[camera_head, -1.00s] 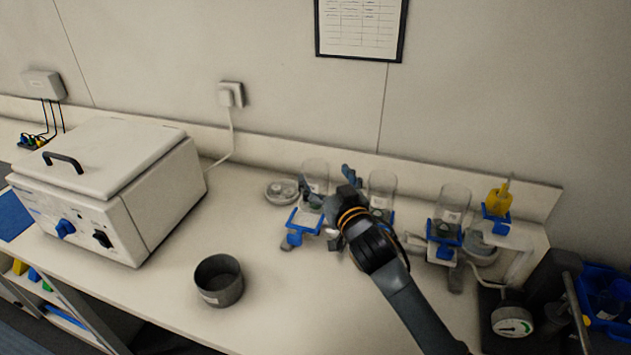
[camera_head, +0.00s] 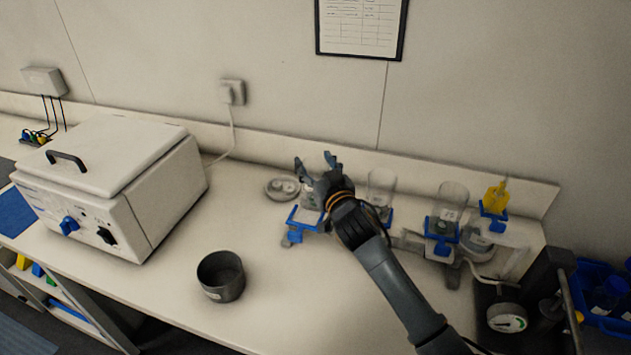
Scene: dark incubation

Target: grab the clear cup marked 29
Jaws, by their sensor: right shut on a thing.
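Three clear cups stand in a row at the back of the bench, in blue-clamped holders. The left clear cup (camera_head: 308,193) is mostly hidden by my right gripper (camera_head: 316,163), whose fingers reach to either side of it and are shut on it. The middle clear cup (camera_head: 382,186) is just right of the gripper, partly behind my arm. The right clear cup (camera_head: 449,203) stands farther right in a blue holder (camera_head: 442,231). The cup labels are too small to read, so I cannot tell which is 29. My left gripper is not in view.
A white lidded bath (camera_head: 100,190) stands at the left. A dark pot (camera_head: 221,277) sits at the front of the bench (camera_head: 290,310). A grey round dish (camera_head: 281,187) is beside the left cup. A yellow bottle (camera_head: 495,197) and a gauge (camera_head: 507,318) are at the right.

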